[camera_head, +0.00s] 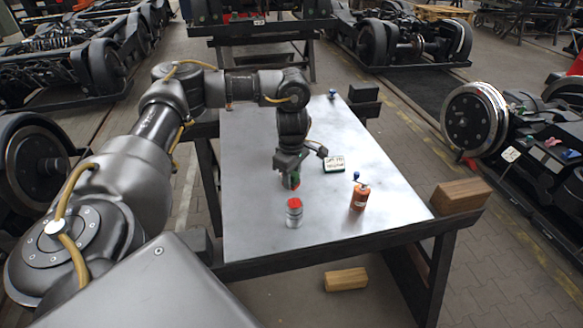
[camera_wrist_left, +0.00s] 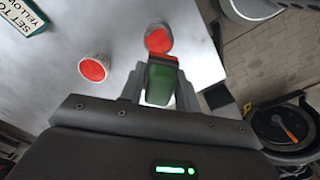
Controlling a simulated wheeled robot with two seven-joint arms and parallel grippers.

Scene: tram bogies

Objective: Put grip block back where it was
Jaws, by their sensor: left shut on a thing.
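My left gripper (camera_head: 291,183) is shut on a small green block with a red edge, the grip block (camera_head: 296,181). In the left wrist view the green block (camera_wrist_left: 162,84) sits between the two fingers (camera_wrist_left: 161,88). In the head view, the gripper is over the table, just behind a grey cylinder with a red top (camera_head: 294,212). I cannot tell whether the block touches the tabletop. The left wrist view shows two round red tops, one just beyond the block (camera_wrist_left: 158,38) and one to its left (camera_wrist_left: 93,68). My right gripper is not in view.
A wooden block (camera_head: 461,195) is at the right edge.

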